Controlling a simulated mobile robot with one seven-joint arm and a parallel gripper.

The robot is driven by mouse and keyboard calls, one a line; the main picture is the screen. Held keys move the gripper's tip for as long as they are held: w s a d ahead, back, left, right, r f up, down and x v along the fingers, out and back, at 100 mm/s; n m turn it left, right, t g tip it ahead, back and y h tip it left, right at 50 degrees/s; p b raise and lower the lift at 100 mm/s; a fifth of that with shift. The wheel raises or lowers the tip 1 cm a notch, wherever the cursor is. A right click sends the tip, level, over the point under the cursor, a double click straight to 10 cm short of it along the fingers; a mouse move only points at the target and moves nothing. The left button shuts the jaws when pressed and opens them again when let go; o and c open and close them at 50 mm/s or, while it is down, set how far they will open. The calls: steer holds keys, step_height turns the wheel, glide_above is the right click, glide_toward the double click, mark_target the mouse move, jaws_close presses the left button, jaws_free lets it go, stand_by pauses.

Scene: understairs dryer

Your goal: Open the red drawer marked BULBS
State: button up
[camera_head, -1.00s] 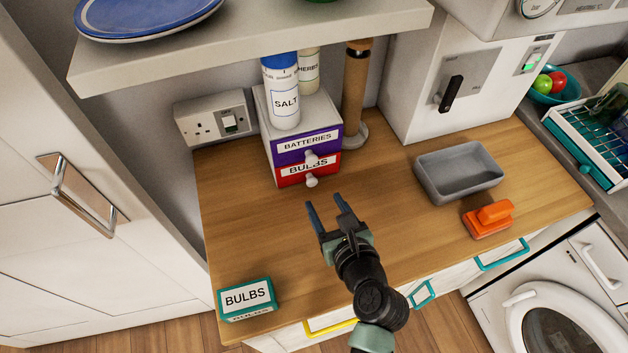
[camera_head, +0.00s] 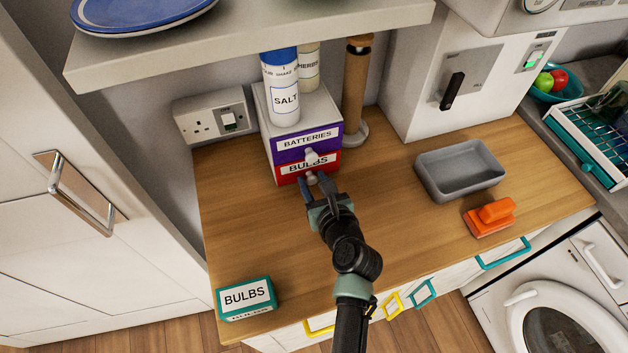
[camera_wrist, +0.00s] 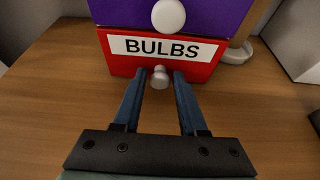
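The red drawer marked BULBS (camera_head: 292,172) is the lower drawer of a small white cabinet, and it is closed. It also shows in the wrist view (camera_wrist: 205,70), with its small white knob (camera_wrist: 159,77) at the bottom middle. My gripper (camera_head: 318,186) is right in front of this drawer. In the wrist view my gripper (camera_wrist: 158,80) is open, with one blue finger on each side of the knob and a gap on both sides. The purple drawer marked BATTERIES (camera_head: 307,140) sits directly above, closed, with its own white knob (camera_wrist: 168,15).
A grey tray (camera_head: 459,172), an orange object (camera_head: 490,217) and a green BULBS box (camera_head: 245,298) are apart. A shelf (camera_head: 250,40) overhangs. The counter in front is clear.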

jaws_close()
stand_by(1.1)
